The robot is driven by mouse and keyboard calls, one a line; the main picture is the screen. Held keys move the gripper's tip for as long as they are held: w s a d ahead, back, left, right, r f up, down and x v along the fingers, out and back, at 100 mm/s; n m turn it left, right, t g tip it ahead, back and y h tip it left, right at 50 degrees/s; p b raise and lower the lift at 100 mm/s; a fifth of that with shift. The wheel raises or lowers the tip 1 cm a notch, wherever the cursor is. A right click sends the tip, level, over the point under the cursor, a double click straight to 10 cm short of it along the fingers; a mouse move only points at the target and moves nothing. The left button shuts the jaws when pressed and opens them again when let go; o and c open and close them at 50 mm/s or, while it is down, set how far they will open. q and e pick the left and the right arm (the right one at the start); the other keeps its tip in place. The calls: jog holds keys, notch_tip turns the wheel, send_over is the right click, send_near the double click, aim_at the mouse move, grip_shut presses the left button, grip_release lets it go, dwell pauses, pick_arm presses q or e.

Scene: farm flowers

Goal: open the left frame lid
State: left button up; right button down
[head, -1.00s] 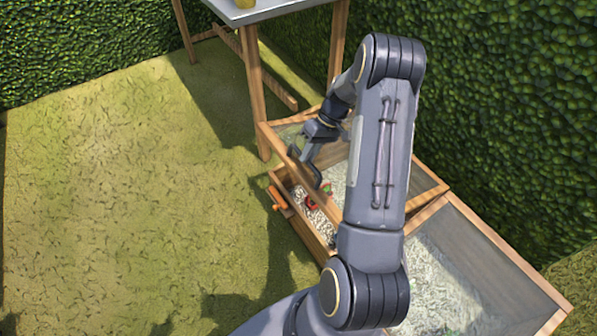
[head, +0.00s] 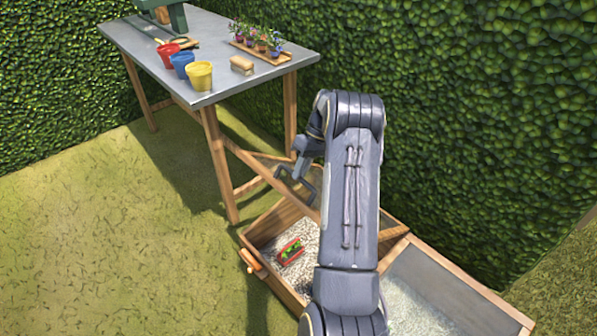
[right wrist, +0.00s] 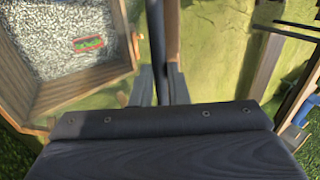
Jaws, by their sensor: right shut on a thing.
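The left frame lid (head: 256,167) is a wooden-edged pane, tilted up above the left cold frame box (head: 282,288). The box's front is uncovered and shows pale gravel inside. My right gripper (head: 298,184) is at the lid's front edge, shut on the dark lid handle. In the right wrist view my right gripper's fingers (right wrist: 160,85) close around this dark bar (right wrist: 157,45), beside the lid's wooden edge (right wrist: 173,25). My right arm hides part of the lid and box. My left gripper is not in view.
A red planter with green plants (head: 289,252) lies in the box. The right frame (head: 470,295) has its pane down. A table (head: 215,65) with red, blue and yellow pots stands behind, close to the lid. A hedge (head: 480,120) bounds the right; grass at left is clear.

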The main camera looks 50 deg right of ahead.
jog(key=shift+s+d+f, duration=0.25)
jog(key=shift+d+f, duration=0.1)
jog(key=shift+d, duration=0.1)
jog(key=c, duration=1.8)
grip_release()
jog(key=shift+c, duration=0.2)
jog(key=o, duration=0.4)
jog(key=shift+d+f, duration=0.15)
jog(key=shift+o, duration=0.2)
jog(key=shift+w+r, duration=0.1)
jog(key=shift+r, duration=0.15)
jog(key=p+v, duration=0.1)
jog(key=v, duration=0.6)
jog(key=shift+r, duration=0.25)
jog(key=shift+w, duration=0.1)
